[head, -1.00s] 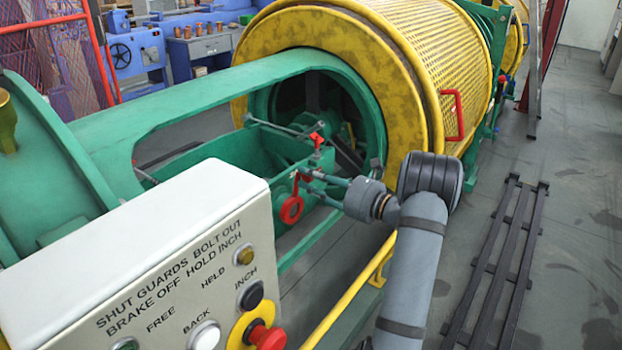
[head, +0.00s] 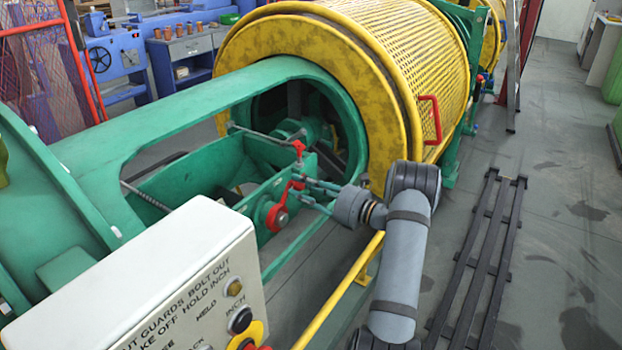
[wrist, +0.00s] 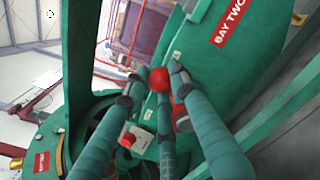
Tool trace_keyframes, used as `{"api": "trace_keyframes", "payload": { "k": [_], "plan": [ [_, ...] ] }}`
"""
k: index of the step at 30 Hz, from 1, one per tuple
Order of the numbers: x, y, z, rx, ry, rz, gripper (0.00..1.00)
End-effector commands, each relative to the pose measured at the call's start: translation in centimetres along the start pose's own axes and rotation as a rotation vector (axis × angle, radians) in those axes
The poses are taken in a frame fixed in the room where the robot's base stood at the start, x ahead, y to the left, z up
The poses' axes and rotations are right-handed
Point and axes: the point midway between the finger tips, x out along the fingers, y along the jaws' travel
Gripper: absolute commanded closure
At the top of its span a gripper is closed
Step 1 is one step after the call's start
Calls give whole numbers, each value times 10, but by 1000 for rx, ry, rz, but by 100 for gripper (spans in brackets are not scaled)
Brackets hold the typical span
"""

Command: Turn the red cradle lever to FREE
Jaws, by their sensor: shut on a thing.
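The red cradle lever (head: 276,216) is on the side of the green cradle (head: 258,180). Its round hub is low and its arm slants up and right to my gripper (head: 303,187). In the wrist view, my gripper (wrist: 156,78) is shut on the lever's red ball knob (wrist: 159,79), with fingers on both sides of it. More of the red lever shows behind the right finger. The fingers partly cover the lever in the head view. No FREE marking beside the lever is readable.
A second red part (head: 298,149) sits above the lever on the cradle. A white control box (head: 185,275) stands in front. A yellow rail (head: 345,285) runs below my arm. A yellow mesh drum (head: 385,60) is behind.

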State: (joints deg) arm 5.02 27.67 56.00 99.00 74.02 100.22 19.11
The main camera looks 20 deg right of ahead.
Motion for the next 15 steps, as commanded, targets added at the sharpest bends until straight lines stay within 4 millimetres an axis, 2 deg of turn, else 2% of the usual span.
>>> {"api": "trace_keyframes", "payload": {
  "k": [1, 10, 11, 15],
  "plan": [
    [3, 2, -6, 16, 13, 6, 100],
    [3, 1, -9, 23, 14, 4, 100],
    [3, 1, -9, 23, 14, 4, 74],
    [3, 1, -8, 22, 12, 4, 66]
  ]
}}
